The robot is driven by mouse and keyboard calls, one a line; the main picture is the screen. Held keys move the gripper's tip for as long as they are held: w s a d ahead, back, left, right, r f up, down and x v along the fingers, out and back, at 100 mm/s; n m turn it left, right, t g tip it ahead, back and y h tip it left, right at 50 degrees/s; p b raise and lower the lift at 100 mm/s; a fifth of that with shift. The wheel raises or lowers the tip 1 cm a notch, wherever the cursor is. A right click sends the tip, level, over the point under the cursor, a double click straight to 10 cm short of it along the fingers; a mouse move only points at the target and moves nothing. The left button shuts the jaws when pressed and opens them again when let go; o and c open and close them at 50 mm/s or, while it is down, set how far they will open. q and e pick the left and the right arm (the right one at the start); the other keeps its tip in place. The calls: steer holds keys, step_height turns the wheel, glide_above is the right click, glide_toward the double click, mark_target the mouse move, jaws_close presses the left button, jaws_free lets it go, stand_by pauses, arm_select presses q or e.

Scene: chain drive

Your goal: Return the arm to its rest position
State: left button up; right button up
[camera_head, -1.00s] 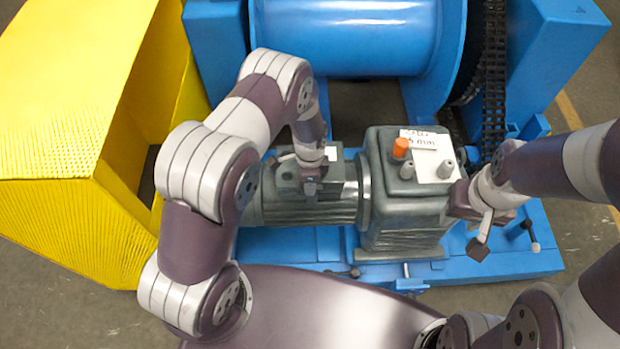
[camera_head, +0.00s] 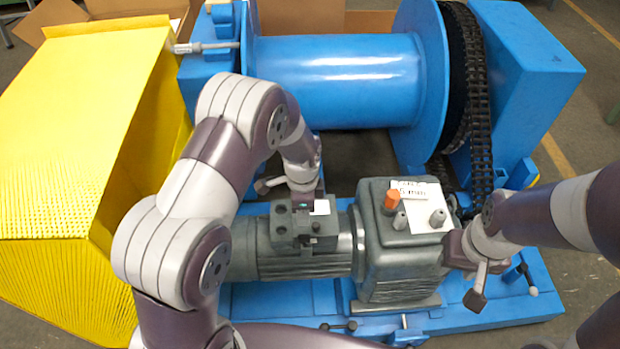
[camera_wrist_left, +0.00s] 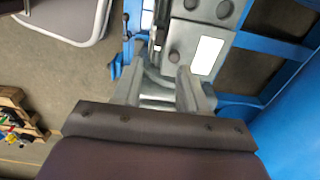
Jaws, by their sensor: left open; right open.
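My left gripper (camera_head: 304,208) is over the back edge of the grey terminal box (camera_head: 318,240) on the motor (camera_head: 268,262). In the left wrist view its two fingers (camera_wrist_left: 160,88) stand apart with nothing held between them. The terminal box, with a white label, also shows there beyond the fingers (camera_wrist_left: 183,42). Whether the fingers touch the box cannot be told.
The yellow guard (camera_head: 85,130) stands at left. Behind the motor is the blue drum (camera_head: 335,85), with a black chain (camera_head: 480,110) at right. The gearbox carries an orange plug (camera_head: 391,203) and a paper (camera_head: 420,190). The blue base (camera_head: 500,300) runs beneath. Open air lies above the motor.

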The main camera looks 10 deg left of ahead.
arm_select(q)
steer(key=s+a+r+n+p, duration=0.2)
steer(key=s+r+n+p, duration=0.2)
steer(key=s+r+n, duration=0.3)
steer(key=s+a+r+n+t+p, duration=0.1)
steer(key=s+a+r+n+p, duration=0.2)
steer(key=s+r+n, duration=0.4)
step_height(320, 180, up, 8)
steer(key=shift+s+a+r+n+p, duration=0.15)
steer(key=shift+s+n+p, duration=0.25)
steer(key=shift+p, duration=0.4)
